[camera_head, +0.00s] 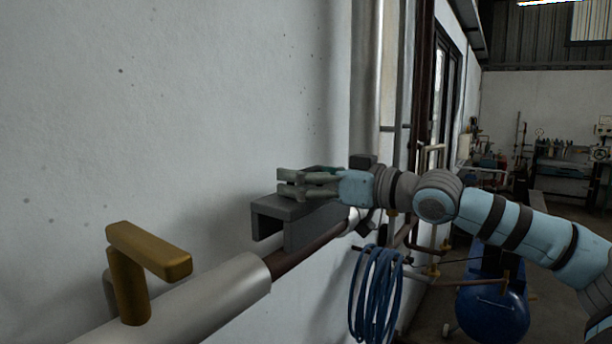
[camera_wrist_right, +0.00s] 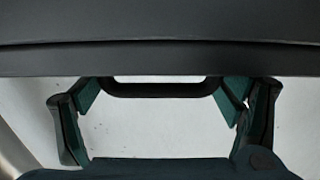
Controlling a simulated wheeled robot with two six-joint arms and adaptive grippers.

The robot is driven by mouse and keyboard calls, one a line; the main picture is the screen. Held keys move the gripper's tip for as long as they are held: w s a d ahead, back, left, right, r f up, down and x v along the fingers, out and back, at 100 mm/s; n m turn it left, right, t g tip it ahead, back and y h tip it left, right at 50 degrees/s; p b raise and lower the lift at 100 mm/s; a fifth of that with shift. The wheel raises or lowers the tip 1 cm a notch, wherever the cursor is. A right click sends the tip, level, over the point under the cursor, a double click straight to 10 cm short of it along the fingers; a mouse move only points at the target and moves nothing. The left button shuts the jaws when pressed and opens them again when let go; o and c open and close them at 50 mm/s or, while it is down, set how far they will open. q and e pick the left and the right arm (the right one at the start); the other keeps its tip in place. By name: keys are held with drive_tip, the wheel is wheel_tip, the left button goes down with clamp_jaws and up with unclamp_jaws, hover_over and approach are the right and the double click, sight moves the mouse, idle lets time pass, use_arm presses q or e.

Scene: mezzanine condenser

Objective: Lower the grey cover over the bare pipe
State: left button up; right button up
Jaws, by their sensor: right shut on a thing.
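The grey cover (camera_head: 268,208) is an inverted channel, roughly level, above the brown bare pipe (camera_head: 295,254) in the head view. The pipe shows below its near wall; I cannot tell the exact gap or whether they touch. My right gripper (camera_head: 290,184) is at the cover's top, shut on it. In the right wrist view the cover (camera_wrist_right: 160,60) fills the top as a dark band with a dark handle (camera_wrist_right: 150,89). The teal-padded fingers of the right gripper (camera_wrist_right: 158,98) stand either side of the handle. The left gripper is not in view.
Pale pipe covering (camera_head: 225,292) lies left of the bare stretch, with a brass lever handle (camera_head: 150,255) standing up from it. The white wall (camera_head: 180,120) is close behind. A blue hose coil (camera_head: 374,295) hangs below right, near a blue tank (camera_head: 492,310).

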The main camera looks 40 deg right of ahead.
sight(306, 212)
drive_tip(key=shift+f+b, duration=2.85)
drive_tip(key=shift+f, duration=0.45)
drive_tip(key=o, duration=1.8)
drive_tip(key=shift+c, duration=0.2)
